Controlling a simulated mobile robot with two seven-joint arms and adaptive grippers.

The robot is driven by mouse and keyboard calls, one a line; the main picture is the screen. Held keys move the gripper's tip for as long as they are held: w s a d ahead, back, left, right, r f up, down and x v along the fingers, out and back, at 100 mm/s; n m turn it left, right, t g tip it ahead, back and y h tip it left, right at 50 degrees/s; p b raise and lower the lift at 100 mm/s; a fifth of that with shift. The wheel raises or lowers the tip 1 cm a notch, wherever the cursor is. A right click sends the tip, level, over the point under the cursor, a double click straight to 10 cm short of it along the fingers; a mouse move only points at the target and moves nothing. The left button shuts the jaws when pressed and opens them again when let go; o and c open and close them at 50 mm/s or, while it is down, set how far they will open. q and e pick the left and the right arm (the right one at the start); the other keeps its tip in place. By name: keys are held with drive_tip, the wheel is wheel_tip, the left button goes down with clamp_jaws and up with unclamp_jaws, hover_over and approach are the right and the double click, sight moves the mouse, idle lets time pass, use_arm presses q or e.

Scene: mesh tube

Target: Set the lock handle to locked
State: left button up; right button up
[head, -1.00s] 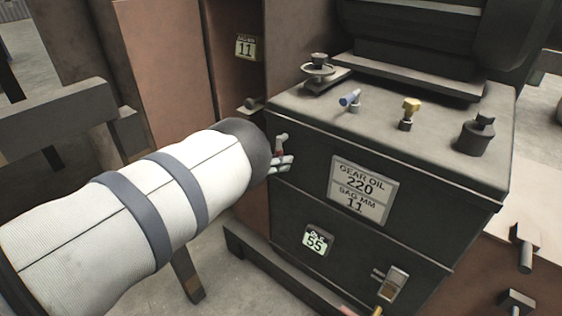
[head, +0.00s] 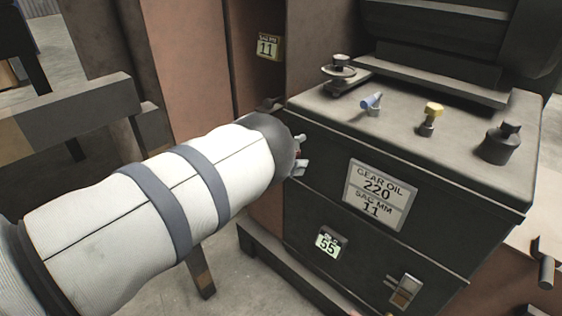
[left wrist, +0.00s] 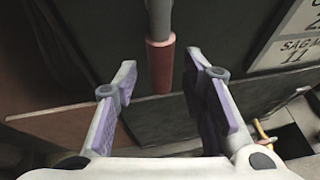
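The handle (left wrist: 160,65) is a grey rod with a reddish-brown grip hanging downward in front of the dark cabinet. It is likely the lock handle; no label on it is readable. In the left wrist view my left gripper (left wrist: 163,75) is open, with one finger on each side of the grip's lower end and a visible gap to both. My right gripper is not in view.
The dark cabinet (head: 310,205) carries a gear oil plate (head: 380,192), a small 55 tag (head: 329,243) and a switch (head: 404,290). A beam (head: 70,115) stands at left.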

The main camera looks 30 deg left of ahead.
use_arm(q)
drive_tip(key=v, duration=1)
drive_tip(key=shift+s, duration=0.15)
drive_tip(key=s+a+f+n+g+y+p, duration=0.2)
drive_tip(key=s+f+n+g+y, duration=0.4)
drive_tip(key=s+f+n, duration=1.2)
drive_tip(key=s+d+n+g, duration=0.4)
drive_tip(key=s+d+n, duration=0.3)
drive_tip(key=s+n, duration=0.4)
drive_tip(key=s+d+r+n+g+h, duration=0.1)
drive_tip(key=s+d+n+g, duration=0.3)
drive_tip(key=s+d+n, duration=0.4)
drive_tip(key=s+n, duration=0.4)
drive_tip(key=s, duration=0.5)
drive_tip(key=shift+r+g+p, duration=0.3)
drive_tip(key=shift+g+p, duration=0.05)
drive_tip(key=shift+g, duration=0.05)
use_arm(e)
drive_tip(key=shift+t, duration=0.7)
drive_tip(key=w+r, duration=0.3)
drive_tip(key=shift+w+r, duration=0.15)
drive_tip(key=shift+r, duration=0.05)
